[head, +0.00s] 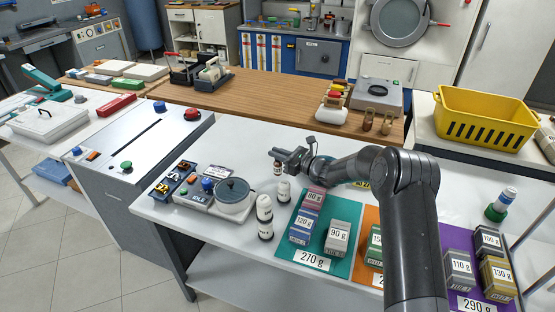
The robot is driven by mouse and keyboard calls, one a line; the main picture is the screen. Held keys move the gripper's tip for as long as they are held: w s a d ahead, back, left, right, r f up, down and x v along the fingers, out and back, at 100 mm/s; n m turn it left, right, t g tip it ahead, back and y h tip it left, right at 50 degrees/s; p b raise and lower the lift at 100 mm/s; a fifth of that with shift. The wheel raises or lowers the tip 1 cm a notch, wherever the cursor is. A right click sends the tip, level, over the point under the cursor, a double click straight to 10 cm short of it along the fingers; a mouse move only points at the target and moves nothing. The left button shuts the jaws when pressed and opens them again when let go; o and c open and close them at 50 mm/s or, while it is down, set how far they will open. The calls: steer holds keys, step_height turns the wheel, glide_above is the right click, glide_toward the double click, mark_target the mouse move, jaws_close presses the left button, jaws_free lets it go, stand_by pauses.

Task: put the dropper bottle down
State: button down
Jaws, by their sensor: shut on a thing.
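My gripper (279,156) reaches in from the right over the white table (225,262). It is shut on the small dropper bottle (278,169), which has a dark reddish-brown body and a pale label. The bottle hangs upright under the fingers, and its top is partly hidden by them. I cannot tell how far its base is from the table.
Labelled weight blocks stand on a teal mat (345,212) and on orange and purple mats. A wooden counter (245,100) lies behind, and a yellow basket (486,118) stands right.

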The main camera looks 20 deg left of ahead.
mark_target(278, 164)
steer(key=shift+f, duration=1.2)
steer(key=shift+f, duration=0.15)
steer(key=c, duration=1.4)
jaws_free()
steer(key=shift+c, duration=0.2)
